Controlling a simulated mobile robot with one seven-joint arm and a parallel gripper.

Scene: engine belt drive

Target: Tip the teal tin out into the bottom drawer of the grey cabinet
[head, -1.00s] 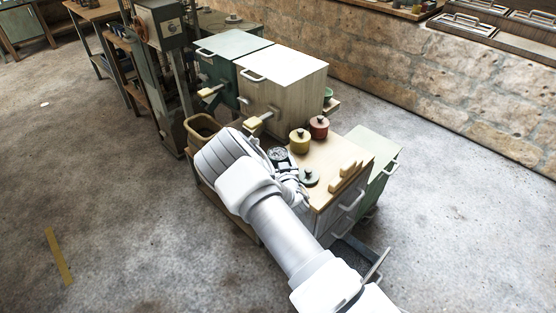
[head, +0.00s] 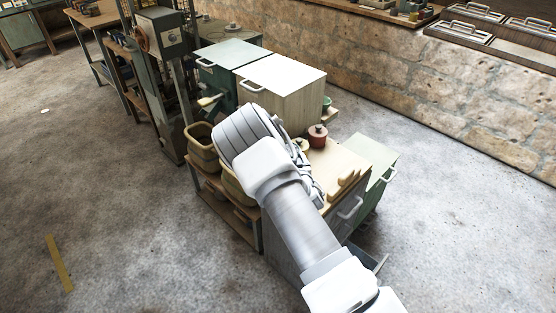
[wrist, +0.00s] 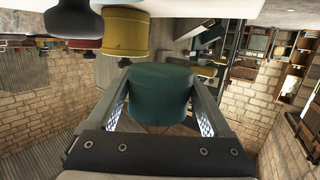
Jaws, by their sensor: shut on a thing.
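The teal tin (wrist: 160,95) is between the two fingers of my gripper (wrist: 160,118) in the wrist view, which is upside down. My gripper is shut on its sides, and the tin appears clear of the worktop. The tin's mouth and contents do not show. In the head view my arm and wrist hide the tin and fingers. The grey cabinet (head: 352,211) stands under the worktop at the right. Its bottom drawer (head: 376,262) is pulled out, mostly hidden behind my forearm.
A red tin (head: 317,137) and a partly hidden yellow tin (wrist: 125,32) stand on the wooden worktop (head: 341,157). Wooden blocks (head: 345,183) lie near its right edge. Tan bins (head: 202,148) are at the left. A green cabinet (head: 377,172) stands at the right.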

